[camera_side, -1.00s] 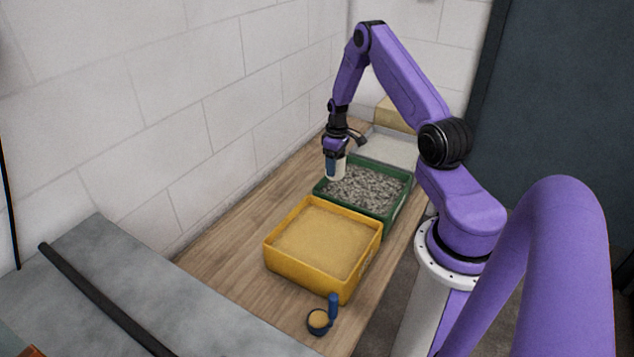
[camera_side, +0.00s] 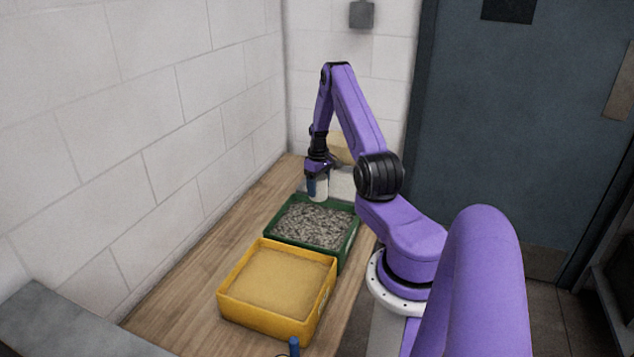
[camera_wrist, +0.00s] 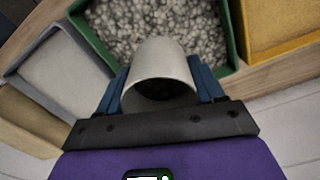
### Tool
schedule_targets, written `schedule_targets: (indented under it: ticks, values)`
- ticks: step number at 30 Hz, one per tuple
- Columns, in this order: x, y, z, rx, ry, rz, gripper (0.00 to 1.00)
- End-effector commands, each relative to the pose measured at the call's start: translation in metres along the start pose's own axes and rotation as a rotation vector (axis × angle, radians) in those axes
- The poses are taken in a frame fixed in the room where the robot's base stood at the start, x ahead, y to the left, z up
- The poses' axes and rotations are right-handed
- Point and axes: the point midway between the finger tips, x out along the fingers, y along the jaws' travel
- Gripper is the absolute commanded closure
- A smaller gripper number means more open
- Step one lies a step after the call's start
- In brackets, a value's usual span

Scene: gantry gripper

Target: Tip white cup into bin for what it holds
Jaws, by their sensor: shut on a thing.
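My gripper (camera_side: 316,188) is shut on the white cup (camera_side: 322,187), with a blue finger on either side of it. In the side view the cup looks roughly upright, at the back edge of the green bin (camera_side: 347,246) of grey gravel. In the wrist view the cup (camera_wrist: 160,58) is between the fingers of my gripper (camera_wrist: 158,88), and its mouth faces the camera. Its inside is dark, so I cannot tell what it holds. The yellow bin (camera_side: 262,318) of sand-coloured grains stands in front of the green one.
A grey bin (camera_wrist: 95,92) with pale contents adjoins the green bin, and a tan box (camera_wrist: 25,125) lies beyond it. A blue handle (camera_side: 294,346) shows at the bottom edge. A block wall runs along the left; bare wood (camera_side: 190,265) lies beside it.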

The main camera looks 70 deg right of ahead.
Motion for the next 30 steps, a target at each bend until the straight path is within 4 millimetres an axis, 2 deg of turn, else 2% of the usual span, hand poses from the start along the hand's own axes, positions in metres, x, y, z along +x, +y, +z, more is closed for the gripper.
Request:
schedule_targets:
  ticks: [6, 30]
  values:
    - [0.019, 0.000, 0.000, -0.001, 0.000, 0.000, 0.63]
    - [0.019, -0.003, -0.007, 0.004, 0.299, -0.123, 0.63]
